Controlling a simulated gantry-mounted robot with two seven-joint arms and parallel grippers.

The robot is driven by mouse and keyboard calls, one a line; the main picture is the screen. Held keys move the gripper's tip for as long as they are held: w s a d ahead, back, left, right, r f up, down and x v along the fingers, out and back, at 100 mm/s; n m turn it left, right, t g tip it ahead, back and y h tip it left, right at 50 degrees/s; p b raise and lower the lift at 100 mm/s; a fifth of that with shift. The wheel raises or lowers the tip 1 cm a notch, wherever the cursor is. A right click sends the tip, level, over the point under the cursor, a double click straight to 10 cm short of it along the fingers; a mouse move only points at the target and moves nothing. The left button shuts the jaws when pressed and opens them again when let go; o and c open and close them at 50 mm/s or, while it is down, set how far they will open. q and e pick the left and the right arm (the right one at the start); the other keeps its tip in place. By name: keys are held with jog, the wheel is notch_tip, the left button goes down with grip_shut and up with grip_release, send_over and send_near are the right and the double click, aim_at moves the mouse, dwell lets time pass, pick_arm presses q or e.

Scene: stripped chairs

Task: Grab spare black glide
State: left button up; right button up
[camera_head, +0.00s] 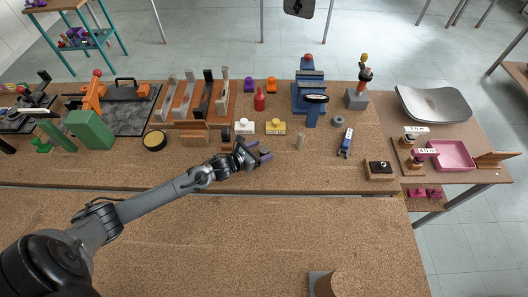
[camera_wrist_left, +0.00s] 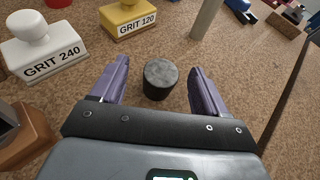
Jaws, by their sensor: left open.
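A short black cylinder (camera_wrist_left: 160,78), which looks like the black glide, stands on the cork bench top in the left wrist view. It sits between the two purple fingers of my left gripper (camera_wrist_left: 158,70), with a gap on each side. The gripper is open and holds nothing. My right gripper is not in view.
White GRIT 240 (camera_wrist_left: 45,45) and yellow GRIT 120 (camera_wrist_left: 130,17) blocks stand just beyond the gripper. A grey post (camera_head: 300,141) and a blue tool (camera_head: 346,142) are to its right. A black-topped wooden block (camera_head: 380,169) lies farther right.

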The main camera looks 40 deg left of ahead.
aim_at(263, 150)
pick_arm(q)
jog(key=shift+x, duration=1.9)
jog(key=shift+d, duration=0.1)
jog(key=shift+s, duration=0.1)
jog(key=c, duration=1)
